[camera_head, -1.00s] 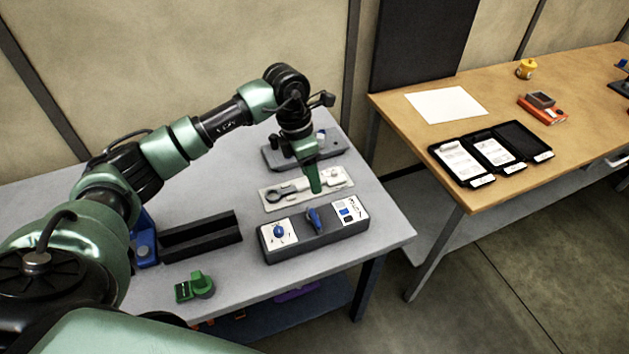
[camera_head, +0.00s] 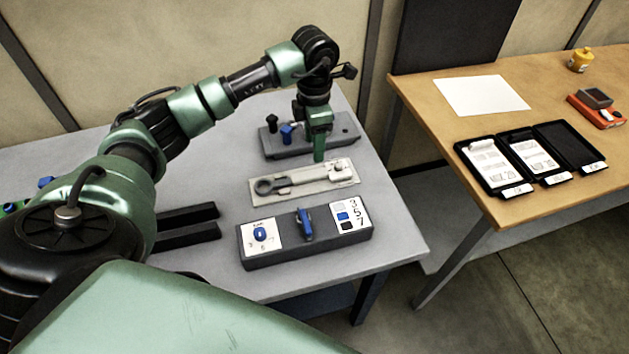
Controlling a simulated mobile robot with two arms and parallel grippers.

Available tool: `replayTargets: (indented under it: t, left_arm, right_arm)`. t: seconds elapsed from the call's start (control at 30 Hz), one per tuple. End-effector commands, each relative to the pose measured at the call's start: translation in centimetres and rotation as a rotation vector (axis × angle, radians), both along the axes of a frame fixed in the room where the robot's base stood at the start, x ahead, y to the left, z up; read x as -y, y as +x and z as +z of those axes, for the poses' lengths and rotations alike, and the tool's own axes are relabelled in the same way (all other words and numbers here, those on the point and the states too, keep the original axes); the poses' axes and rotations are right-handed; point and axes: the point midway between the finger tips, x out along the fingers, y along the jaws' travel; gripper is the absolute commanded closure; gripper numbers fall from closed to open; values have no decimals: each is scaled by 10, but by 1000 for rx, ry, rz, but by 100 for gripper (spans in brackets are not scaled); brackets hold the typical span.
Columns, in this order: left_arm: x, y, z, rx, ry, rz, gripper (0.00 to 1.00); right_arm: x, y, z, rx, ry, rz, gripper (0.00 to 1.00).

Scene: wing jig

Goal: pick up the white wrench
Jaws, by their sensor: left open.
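A pale wrench-shaped piece (camera_head: 305,178) lies flat on a light tray (camera_head: 289,199) on the grey table. Its left end is a darker grey ring, its shaft runs to the right, and a whitish end lies at the right. I cannot tell whether this is all one wrench. My left gripper (camera_head: 319,157) points down with green fingers at the tray's back edge, open and empty. Its fingers line up one behind the other, and its height above the tray is hard to judge. My right gripper is not in view.
A dark box with blue knobs (camera_head: 290,251) stands in front of the tray. A grey fixture (camera_head: 343,136) with a blue knob stands behind it. Black rails (camera_head: 188,233) lie to the left. A wooden table (camera_head: 430,100) with black cases is at the right.

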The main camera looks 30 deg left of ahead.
Motion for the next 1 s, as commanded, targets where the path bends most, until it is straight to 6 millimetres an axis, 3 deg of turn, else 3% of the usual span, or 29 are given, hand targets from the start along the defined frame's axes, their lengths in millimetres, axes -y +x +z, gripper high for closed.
replayTargets:
  t: [0.03, 0.1, 0.37, 0.73, 1.0]
  left_arm:
    - [0, 0, -12, 0, 0, 0, 49]
    - [0, 0, -16, 1, -1, 0, 49]
    - [1, -1, -36, -2, -1, 1, 49]
    - [7, -4, -84, -1, -2, 1, 49]
    - [7, -4, -93, 1, -1, 0, 49]
  right_arm:
    - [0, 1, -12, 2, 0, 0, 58]
    - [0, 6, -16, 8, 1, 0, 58]
    - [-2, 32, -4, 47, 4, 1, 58]
    - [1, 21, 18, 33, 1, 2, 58]
    - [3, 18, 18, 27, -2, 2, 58]
